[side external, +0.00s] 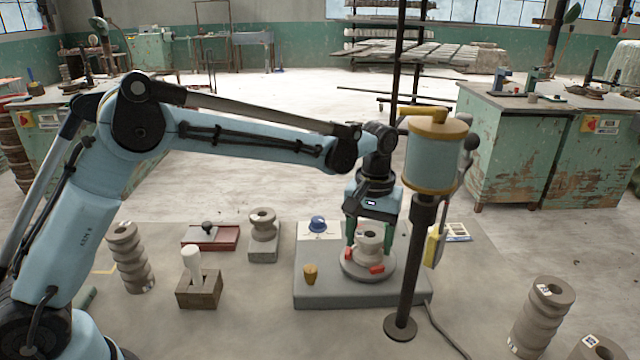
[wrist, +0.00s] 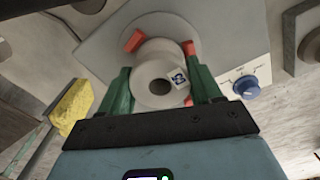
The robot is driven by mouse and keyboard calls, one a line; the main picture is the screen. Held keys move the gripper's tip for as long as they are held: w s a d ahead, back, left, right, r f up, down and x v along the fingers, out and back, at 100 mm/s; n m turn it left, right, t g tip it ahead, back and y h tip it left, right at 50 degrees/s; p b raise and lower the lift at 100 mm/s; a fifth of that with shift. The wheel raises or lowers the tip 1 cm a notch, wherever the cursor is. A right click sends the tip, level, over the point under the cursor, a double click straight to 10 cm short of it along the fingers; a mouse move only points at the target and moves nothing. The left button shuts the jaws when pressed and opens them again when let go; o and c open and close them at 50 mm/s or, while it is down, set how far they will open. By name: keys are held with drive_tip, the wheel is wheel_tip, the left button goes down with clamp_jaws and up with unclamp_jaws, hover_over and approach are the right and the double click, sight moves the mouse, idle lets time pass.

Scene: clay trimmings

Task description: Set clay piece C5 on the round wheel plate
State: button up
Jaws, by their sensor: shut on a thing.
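My gripper (side external: 368,240) points down over the round wheel plate (side external: 350,271), its green fingers shut on a pale grey spool-shaped clay piece (side external: 370,246). In the wrist view, the clay piece (wrist: 150,93) sits between the two fingers (wrist: 164,82), with a hole in its top and a small label whose text I cannot read for sure. The piece is upright within the plate's outline and looks to be at plate level; I cannot tell whether it touches. Red blocks (side external: 376,269) stand around it on the plate. The plate's far side is partly hidden.
A dark post with a blue canister (side external: 436,160) stands close right of my gripper. Ribbed clay columns (side external: 130,258) stand left and right (side external: 541,315).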

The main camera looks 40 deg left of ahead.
sight(370, 234)
drive_tip(key=shift+f, duration=0.1)
drive_tip(key=o, duration=1.2)
wheel_tip(370, 234, up, 12)
drive_tip(key=s+a+r+m+t, duration=0.1)
drive_tip(key=s+a+r+t, duration=0.1)
drive_tip(key=s+a, duration=0.25)
drive_tip(key=s+a+f+m+t, duration=0.1)
drive_tip(key=s+a+f, duration=0.1)
drive_tip(key=s, duration=0.3)
drive_tip(key=s+a+f+m+t, duration=0.1)
drive_tip(key=s+a+f+t, duration=0.1)
drive_tip(key=s, duration=0.3)
drive_tip(key=s+a+f+m+t, duration=0.1)
drive_tip(key=s+a+f+t, duration=0.1)
drive_tip(key=s+f, duration=0.2)
drive_tip(key=shift+s+a+f+m, duration=0.1)
drive_tip(key=shift+s+a+m, duration=0.15)
drive_tip(key=shift+s, duration=0.25)
